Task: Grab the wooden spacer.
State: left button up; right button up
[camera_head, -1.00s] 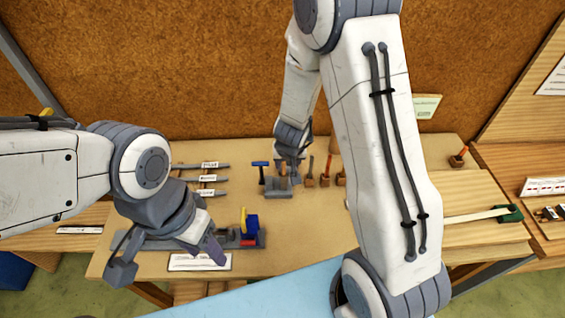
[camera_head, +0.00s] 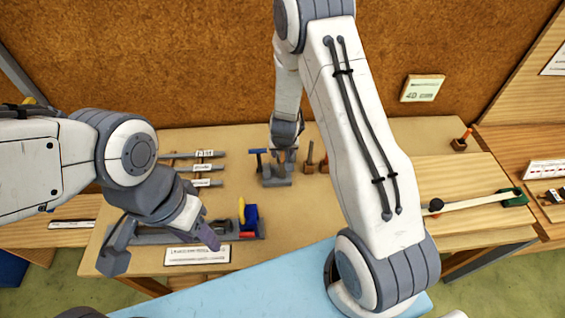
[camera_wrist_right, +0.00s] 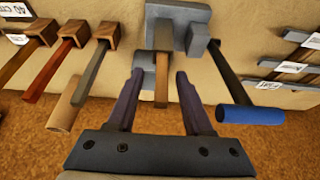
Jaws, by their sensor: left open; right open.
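In the right wrist view, a light brown wooden bar (camera_wrist_right: 161,92), which looks like the wooden spacer, stands in a grey holder (camera_wrist_right: 172,14). My right gripper (camera_wrist_right: 160,74) is open, with one dark finger on each side of the bar. A gap shows on both sides, so the fingers are not closed on it. In the head view my right gripper (camera_head: 284,152) is over the grey holder (camera_head: 276,182), and the bar is hard to make out there. My left gripper (camera_head: 162,250) is open and empty at the table's front left.
A blue-handled tool (camera_wrist_right: 250,114) stands close on one side of the holder. Wooden-based tools (camera_wrist_right: 102,38) stand on the other side. A grey rail with a blue block (camera_head: 250,216) lies near my left gripper. Labelled rods (camera_head: 204,168) lie at the back left.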

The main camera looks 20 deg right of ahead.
jog(key=shift+w+f, duration=0.15)
jog(key=shift+f, duration=0.15)
grip_shut()
